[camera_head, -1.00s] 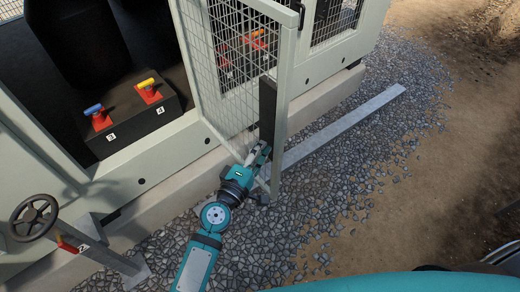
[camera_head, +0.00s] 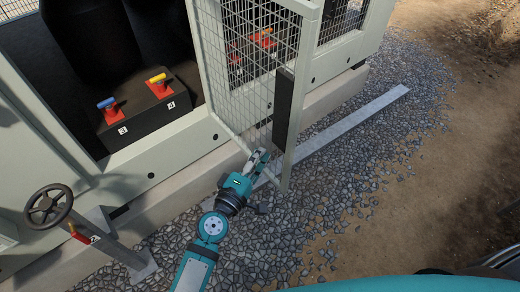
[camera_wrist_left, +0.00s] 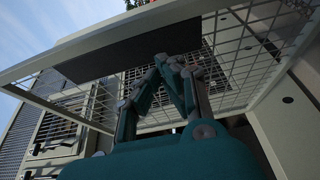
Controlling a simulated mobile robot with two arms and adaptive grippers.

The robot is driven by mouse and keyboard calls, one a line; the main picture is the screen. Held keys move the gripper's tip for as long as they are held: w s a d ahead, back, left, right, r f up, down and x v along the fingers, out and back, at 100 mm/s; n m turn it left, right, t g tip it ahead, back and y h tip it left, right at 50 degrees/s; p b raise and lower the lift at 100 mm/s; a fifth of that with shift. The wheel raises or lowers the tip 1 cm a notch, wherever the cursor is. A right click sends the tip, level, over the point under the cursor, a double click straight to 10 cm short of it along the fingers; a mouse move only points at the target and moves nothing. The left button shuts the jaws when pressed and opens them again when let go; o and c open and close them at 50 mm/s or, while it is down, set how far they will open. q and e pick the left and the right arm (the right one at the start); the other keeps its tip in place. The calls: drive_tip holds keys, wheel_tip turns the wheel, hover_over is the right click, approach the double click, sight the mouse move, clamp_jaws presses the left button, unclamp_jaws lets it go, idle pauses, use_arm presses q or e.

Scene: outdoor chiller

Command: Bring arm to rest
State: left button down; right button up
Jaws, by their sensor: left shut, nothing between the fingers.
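My left gripper (camera_head: 258,158) is shut and empty. In the head view it is low beside the open mesh door (camera_head: 246,75), near the door's dark plate (camera_head: 284,108). In the left wrist view the shut fingers (camera_wrist_left: 172,65) point up toward the dark plate (camera_wrist_left: 140,42) and the mesh; whether they touch it I cannot tell. My left arm (camera_head: 212,226) reaches in from the bottom of the head view. My right gripper is not in view.
Inside the open cabinet a black box carries a blue-handled valve (camera_head: 108,104) and a yellow-handled valve (camera_head: 156,82). A black handwheel (camera_head: 48,206) stands at lower left. A concrete plinth (camera_head: 175,195) runs under the cabinet. Gravel (camera_head: 340,190) and a metal rail (camera_head: 350,122) lie at right.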

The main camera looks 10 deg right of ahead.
use_arm(q)
drive_tip(key=s+a, duration=0.1)
drive_tip(key=s, duration=0.6)
drive_tip(key=shift+a+b, duration=0.35)
drive_tip(key=shift+b, duration=0.05)
drive_tip(key=shift+f, duration=0.1)
